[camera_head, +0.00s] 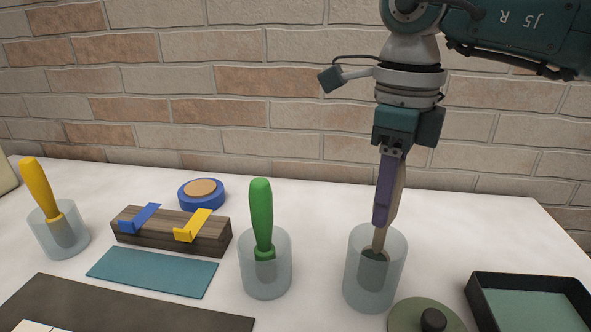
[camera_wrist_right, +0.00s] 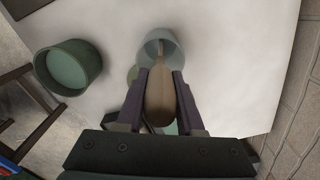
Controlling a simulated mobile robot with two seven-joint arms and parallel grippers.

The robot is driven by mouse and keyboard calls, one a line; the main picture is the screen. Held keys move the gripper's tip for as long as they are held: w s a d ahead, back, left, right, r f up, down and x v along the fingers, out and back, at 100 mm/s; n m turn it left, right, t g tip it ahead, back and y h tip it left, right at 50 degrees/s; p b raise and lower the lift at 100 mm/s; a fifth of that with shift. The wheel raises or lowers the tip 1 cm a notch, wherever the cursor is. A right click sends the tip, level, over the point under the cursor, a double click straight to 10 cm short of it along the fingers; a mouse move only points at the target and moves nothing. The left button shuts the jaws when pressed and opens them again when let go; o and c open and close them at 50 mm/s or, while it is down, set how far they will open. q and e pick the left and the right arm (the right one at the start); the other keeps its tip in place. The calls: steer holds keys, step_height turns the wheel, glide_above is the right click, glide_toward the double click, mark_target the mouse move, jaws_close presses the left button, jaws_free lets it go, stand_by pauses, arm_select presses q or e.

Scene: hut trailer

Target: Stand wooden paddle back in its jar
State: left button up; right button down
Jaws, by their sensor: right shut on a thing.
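The wooden paddle (camera_head: 379,241) is pale brown and nearly upright, leaning slightly. Its lower end is inside the mouth of a translucent jar (camera_head: 357,279) at the right of the table; whether it touches the bottom is unclear. My right gripper (camera_head: 386,220) is above the jar, pointing down, shut on the paddle's upper part. In the right wrist view the paddle (camera_wrist_right: 160,95) lies between the two fingers of the right gripper (camera_wrist_right: 159,78), and its far end reaches into the jar (camera_wrist_right: 173,46). My left gripper is not in view.
A green-handled tool (camera_head: 262,215) and a yellow-handled tool (camera_head: 38,185) stand in similar jars. A wooden block (camera_head: 170,232) with clips lies between them. A round green lid (camera_head: 405,318) and a black-rimmed tray (camera_head: 515,278) are right of the paddle's jar. A brick wall (camera_head: 250,80) stands behind.

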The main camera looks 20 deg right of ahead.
steer(key=shift+f, duration=0.2)
steer(key=c, duration=0.5)
jaws_free()
steer(key=shift+c, duration=0.2)
steer(key=shift+r, duration=0.15)
step_height(320, 180, up, 12)
steer(key=shift+r+b, duration=0.1)
steer(key=shift+b, duration=0.6)
